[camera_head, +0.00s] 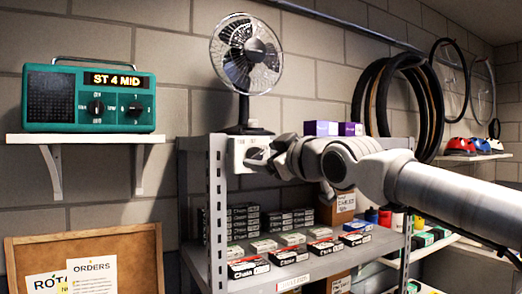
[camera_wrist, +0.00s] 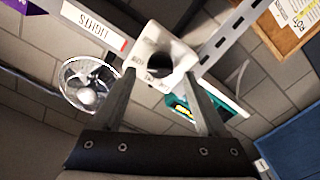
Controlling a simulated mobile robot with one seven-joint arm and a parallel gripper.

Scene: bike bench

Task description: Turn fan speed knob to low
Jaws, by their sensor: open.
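A white control box (camera_head: 240,156) is at the shelf's top front, below the fan. In the wrist view the box (camera_wrist: 150,38) carries a dark round knob (camera_wrist: 158,63) and small printed labels, too small to read surely. The knob's pointer setting cannot be told. My gripper (camera_wrist: 159,76) is open, its two fingers spread either side of the knob with nothing clearly held; contact cannot be told. In the head view my gripper (camera_head: 268,160) is at the box's right and hides part of its face. The black fan (camera_head: 245,60) stands upright behind the box; it also shows in the wrist view (camera_wrist: 90,90).
A green radio (camera_head: 90,98) reading "ST 4 MID" sits on a wall shelf (camera_head: 85,138) at left. The grey metal rack (camera_head: 215,210) has an upright close to the box. Chain boxes (camera_head: 290,254) fill the shelf below. Purple boxes (camera_head: 320,128) stand behind my arm.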

